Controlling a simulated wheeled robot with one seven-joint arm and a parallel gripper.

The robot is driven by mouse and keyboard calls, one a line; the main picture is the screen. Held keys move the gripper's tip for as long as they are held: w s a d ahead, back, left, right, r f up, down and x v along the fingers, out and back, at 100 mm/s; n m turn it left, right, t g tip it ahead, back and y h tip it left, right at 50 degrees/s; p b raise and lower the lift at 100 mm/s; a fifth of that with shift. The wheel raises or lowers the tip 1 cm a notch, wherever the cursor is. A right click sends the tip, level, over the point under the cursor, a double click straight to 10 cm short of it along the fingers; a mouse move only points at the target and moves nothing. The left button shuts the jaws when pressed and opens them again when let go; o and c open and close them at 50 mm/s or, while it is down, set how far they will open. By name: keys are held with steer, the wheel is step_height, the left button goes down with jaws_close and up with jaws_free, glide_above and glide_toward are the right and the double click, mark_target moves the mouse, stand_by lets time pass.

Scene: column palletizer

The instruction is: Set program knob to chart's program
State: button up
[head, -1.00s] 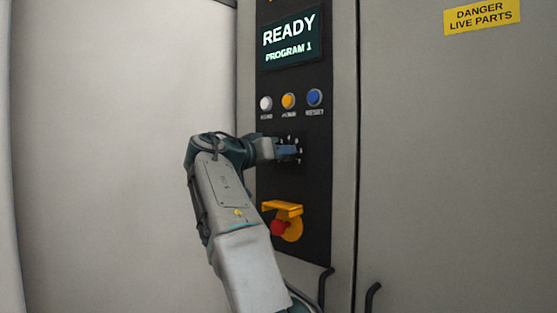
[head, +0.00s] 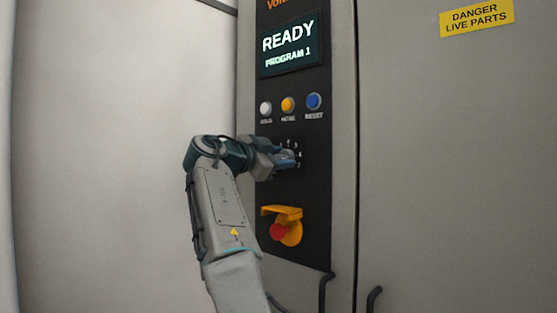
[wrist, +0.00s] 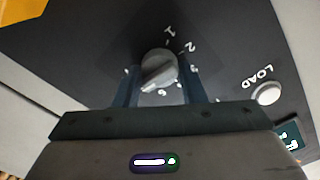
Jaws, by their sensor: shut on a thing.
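The program knob (wrist: 158,68) is a grey round knob with a raised grip bar, on the black control panel, ringed by white numerals in the wrist view. My gripper (wrist: 160,80) has one finger on each side of it and is shut on it. The bar lies slantwise; I cannot tell which numeral it points to. In the head view my gripper (head: 286,159) covers the knob, with some numerals showing above and right of it. The display (head: 289,45) reads READY, PROGRAM 1. No chart is in view.
White, orange and blue buttons (head: 287,104) sit above the knob. A red emergency button (head: 278,231) under a yellow guard is below. The wrist view shows a white LOAD button (wrist: 267,94) at the right. Grey cabinet doors (head: 450,150) have a handle (head: 374,300).

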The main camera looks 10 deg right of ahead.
steer(key=shift+f+m, duration=0.1)
steer(key=shift+m, duration=1.8)
steer(key=o, duration=1)
steer(key=b+v, duration=0.2)
steer(key=v, duration=1.1)
steer(key=shift+s+a, duration=0.3)
